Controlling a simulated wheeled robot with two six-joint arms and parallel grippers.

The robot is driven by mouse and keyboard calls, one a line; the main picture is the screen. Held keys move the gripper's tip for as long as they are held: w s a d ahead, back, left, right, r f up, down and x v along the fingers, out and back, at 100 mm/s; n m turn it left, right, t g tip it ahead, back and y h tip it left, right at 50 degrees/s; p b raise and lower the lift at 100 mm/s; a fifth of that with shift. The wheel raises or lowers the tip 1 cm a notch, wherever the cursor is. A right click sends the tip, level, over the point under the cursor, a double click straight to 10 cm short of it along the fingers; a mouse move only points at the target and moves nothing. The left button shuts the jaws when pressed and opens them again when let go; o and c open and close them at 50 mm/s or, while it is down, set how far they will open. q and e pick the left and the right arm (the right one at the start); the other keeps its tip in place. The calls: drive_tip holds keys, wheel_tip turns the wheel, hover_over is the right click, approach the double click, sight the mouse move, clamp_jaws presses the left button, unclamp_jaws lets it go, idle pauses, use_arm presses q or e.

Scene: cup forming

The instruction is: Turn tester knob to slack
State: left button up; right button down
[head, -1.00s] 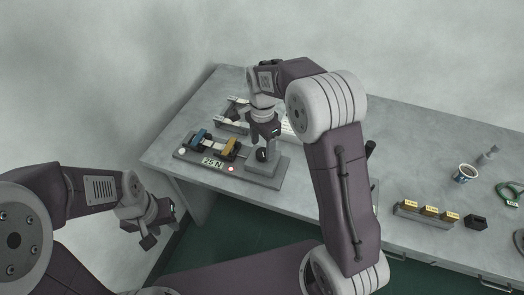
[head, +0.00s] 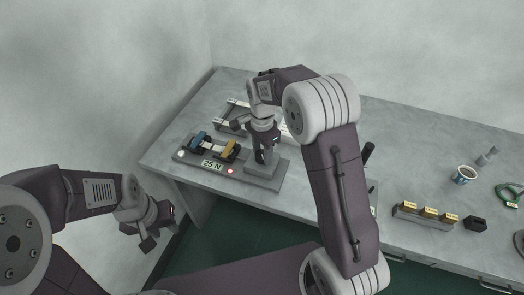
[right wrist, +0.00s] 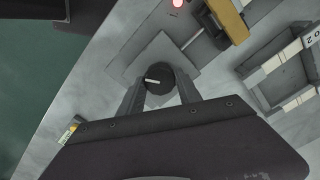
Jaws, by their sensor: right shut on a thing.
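The tester (head: 184,155) is a grey base on the left of the table. It carries a blue clamp (head: 199,138), a yellow clamp (head: 230,149) and a label reading 25 N (head: 213,166). The tester's dark round knob (right wrist: 159,80), with a white pointer line, sits on a grey block. My right gripper (right wrist: 160,92) is around the knob from above, one finger on each side, shut on it. In the head view my right gripper (head: 262,155) largely hides the knob. My left gripper (head: 157,228) hangs off the table's left side; its jaws are too unclear to read.
A red light (head: 230,171) shows on the tester's front. A grey frame rack (head: 236,108) stands behind it.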

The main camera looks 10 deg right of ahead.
drive_tip(key=n+p, duration=0.2)
drive_tip(key=shift+r+n, duration=0.2)
drive_tip(key=shift+n, duration=0.2)
drive_tip(key=n+p, duration=0.3)
drive_tip(key=n, duration=0.1)
drive_tip(key=shift+n, duration=0.3)
drive_tip(key=n+p, duration=0.2)
drive_tip(key=n, duration=0.1)
drive_tip(key=shift+n, duration=0.3)
drive_tip(key=n+p, duration=0.2)
drive_tip(key=n, duration=0.2)
drive_tip(key=shift+f+n, duration=0.1)
drive_tip(key=shift+n, duration=0.2)
drive_tip(key=n+p, duration=0.1)
drive_tip(key=n, duration=0.2)
drive_tip(key=shift+n, duration=0.3)
drive_tip(key=n+p, duration=0.1)
drive_tip(key=n, duration=0.2)
drive_tip(key=shift+n, duration=0.3)
drive_tip(key=n+p, duration=0.1)
drive_tip(key=n, duration=0.2)
drive_tip(key=shift+n, duration=1.8)
